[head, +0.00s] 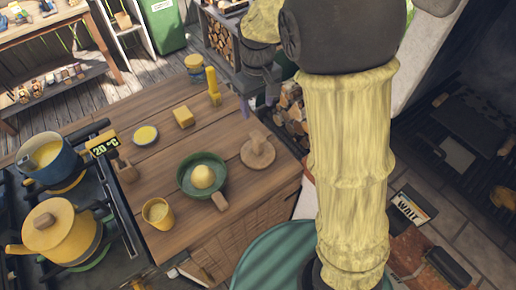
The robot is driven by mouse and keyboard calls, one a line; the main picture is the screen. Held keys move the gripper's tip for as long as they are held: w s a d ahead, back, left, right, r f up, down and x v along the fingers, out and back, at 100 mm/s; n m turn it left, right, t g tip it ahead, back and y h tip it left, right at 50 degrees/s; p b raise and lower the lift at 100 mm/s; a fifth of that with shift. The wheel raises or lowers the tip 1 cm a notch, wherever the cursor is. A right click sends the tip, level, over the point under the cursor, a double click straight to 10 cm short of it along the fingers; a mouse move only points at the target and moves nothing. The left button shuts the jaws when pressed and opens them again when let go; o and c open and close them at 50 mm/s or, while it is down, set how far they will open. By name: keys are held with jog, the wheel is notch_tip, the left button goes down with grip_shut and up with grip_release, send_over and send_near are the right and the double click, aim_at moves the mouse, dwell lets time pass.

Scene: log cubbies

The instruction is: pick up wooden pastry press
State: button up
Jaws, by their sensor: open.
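The wooden pastry press (258,152) looks like a round light-brown disc with an upright knob. It sits on the right part of the wooden counter (160,182), near its right edge. My gripper (258,104) hangs at the upper middle of the head view, pointing down, its purple fingertips apart. It appears above and apart from the press, with nothing seen between the fingers. My arm covers part of the scene to the right of the press.
A green pan (186,180) with a yellow ball in it stands left of the press. A yellow cup (158,213), yellow block (183,117) and yellow bottle (213,88) share the counter. Pots stand on the stove (112,240) at left. Stacked logs (292,112) lie beyond the counter.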

aim_at(258, 135)
notch_tip(258, 135, down, 12)
jog(key=shift+r+p, duration=0.25)
jog(key=shift+p, duration=0.65)
jog(key=shift+f+p, duration=0.9)
jog(key=shift+f, duration=1.7)
jog(key=c, duration=1.2)
jog(key=shift+r, duration=0.1)
